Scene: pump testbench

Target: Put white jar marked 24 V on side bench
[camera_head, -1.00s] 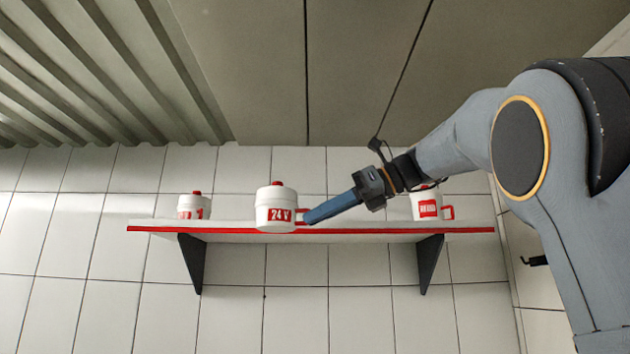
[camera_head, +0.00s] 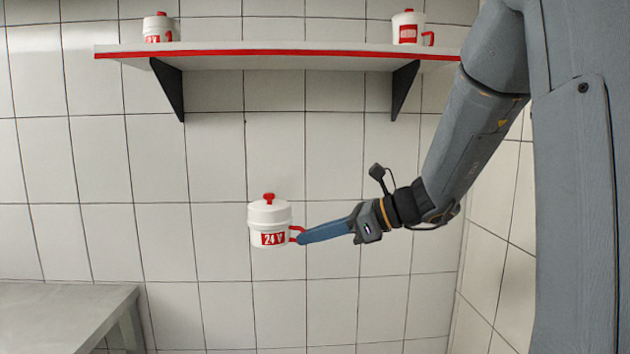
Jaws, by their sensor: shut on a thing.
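The white jar marked 24 V (camera_head: 270,222) has a white lid with a red knob, a red label and a red side handle. It hangs upright in the air in front of the tiled wall, below the shelf. My gripper (camera_head: 303,238) comes from the right and is shut on the jar's red handle. A grey bench (camera_head: 65,300), which looks like the side bench, shows at the lower left. Its top is bare where it shows, and the rest is cut off by the frame. The jar is apart from it, higher and to the right.
A white shelf with a red front edge (camera_head: 280,54) and black brackets is on the wall above. A white jar (camera_head: 160,30) stands at its left and another white jar (camera_head: 408,30) at its right. The space between jar and bench looks clear.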

